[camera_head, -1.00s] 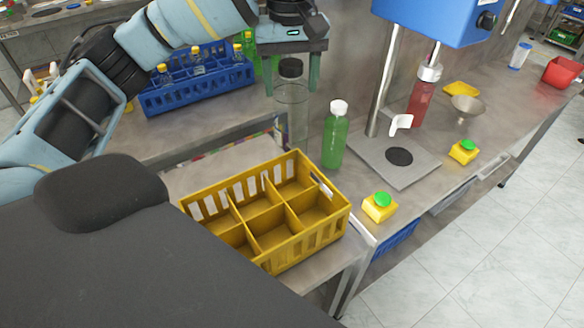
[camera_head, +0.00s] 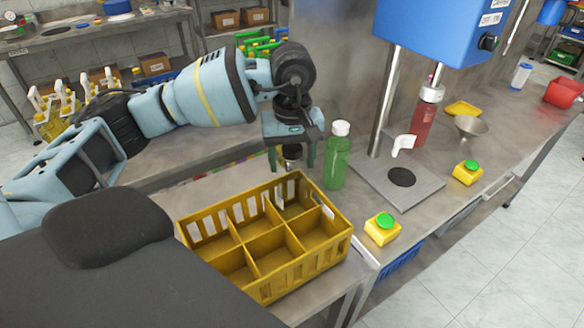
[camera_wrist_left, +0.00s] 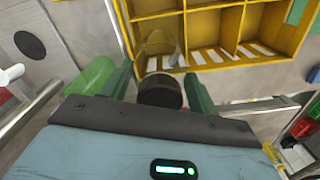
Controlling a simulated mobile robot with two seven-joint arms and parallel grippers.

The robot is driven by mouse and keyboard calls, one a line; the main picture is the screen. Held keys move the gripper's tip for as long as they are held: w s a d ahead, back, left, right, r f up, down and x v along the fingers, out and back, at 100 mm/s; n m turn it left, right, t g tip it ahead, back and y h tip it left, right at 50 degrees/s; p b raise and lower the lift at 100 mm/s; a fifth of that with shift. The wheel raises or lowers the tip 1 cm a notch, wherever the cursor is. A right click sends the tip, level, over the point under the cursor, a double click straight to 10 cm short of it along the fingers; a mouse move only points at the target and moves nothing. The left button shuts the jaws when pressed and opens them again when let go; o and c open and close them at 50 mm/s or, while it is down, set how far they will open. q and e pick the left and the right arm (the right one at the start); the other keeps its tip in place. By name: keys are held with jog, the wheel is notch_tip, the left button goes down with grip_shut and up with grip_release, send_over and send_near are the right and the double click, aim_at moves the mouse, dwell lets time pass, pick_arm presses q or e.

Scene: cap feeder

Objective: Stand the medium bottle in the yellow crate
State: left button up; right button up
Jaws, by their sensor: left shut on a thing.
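The medium bottle, clear with a black cap (camera_head: 291,151), is held in my left gripper (camera_head: 291,158). The fingers are shut around it near the cap, which also shows in the left wrist view (camera_wrist_left: 160,92). The yellow crate (camera_head: 262,290) stands on the bench below, with several open compartments. The clear body overlaps the crate's back right compartment in the head view and the crate's edge in the left wrist view (camera_wrist_left: 158,50). The body is hard to see, so I cannot tell how deep its base is. My right gripper is not in view.
A green bottle (camera_head: 337,158) with a white cap stands close right of my left gripper. Right of it are a grey stand plate (camera_head: 425,185), a red bottle (camera_head: 424,118) and a yellow block with a green button (camera_head: 382,229). The compartments look empty.

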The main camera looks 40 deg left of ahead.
pick_arm(q)
jog(key=shift+f, duration=1.5)
jog(key=shift+f, duration=0.2)
jog(key=o, duration=1.2)
jog(key=shift+r, duration=0.1)
notch_tip(320, 180, up, 12)
jog(key=shift+r, duration=0.1)
